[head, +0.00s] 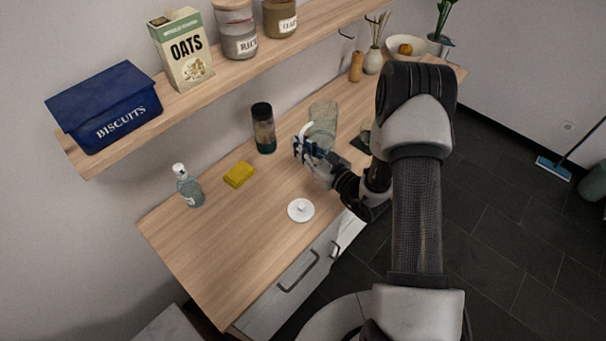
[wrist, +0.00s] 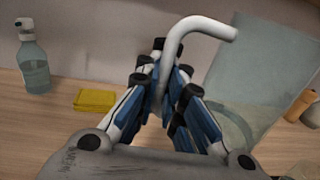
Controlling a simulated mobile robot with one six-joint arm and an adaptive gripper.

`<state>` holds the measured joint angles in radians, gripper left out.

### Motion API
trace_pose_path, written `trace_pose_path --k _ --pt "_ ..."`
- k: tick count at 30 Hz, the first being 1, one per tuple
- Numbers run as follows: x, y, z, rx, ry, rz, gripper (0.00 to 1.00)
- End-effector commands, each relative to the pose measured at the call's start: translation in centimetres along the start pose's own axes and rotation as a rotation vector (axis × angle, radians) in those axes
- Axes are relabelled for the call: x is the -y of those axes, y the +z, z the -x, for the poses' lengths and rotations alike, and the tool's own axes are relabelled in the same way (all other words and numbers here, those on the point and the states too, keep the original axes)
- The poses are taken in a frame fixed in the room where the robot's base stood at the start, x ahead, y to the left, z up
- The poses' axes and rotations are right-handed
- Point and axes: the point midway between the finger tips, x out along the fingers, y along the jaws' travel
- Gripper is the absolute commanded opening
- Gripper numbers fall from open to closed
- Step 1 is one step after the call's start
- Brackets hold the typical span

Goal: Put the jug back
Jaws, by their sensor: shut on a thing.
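The jug (head: 323,118) is a clear, greenish glass vessel with a white hooked handle. It is over the back part of the wooden worktop (head: 235,255) in the head view. In the wrist view the jug (wrist: 265,75) fills the right side and looks tilted in the picture. My gripper (head: 305,150) is shut on the handle; the blue-padded fingers (wrist: 165,95) close around its lower part. The jug's base is partly hidden by my gripper, so I cannot tell whether it touches the worktop. A white round lid with a knob (head: 301,210) lies in front of my gripper.
A dark-capped jar (head: 264,130) stands close left of the jug. A dark flat piece (head: 361,141) lies right of the jug. A shelf (head: 215,85) overhangs the back. The front-left worktop is clear.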

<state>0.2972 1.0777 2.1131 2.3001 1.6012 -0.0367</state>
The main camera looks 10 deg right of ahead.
Motion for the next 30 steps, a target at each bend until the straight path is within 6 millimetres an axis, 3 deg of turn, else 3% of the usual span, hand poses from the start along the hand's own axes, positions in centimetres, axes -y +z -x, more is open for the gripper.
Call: trace_pose_path --k 3,9,17,24,30 --pt "0.0 -3.4 0.0 0.002 0.000 0.000 0.00" --pt "0.0 -7.1 0.0 0.003 0.000 0.002 0.00" --pt "0.1 -8.8 0.0 0.005 0.000 0.003 0.00" --pt "0.0 -12.2 0.0 0.004 0.000 0.002 0.00" --pt "0.1 -12.4 -0.1 0.005 0.000 0.004 0.00"
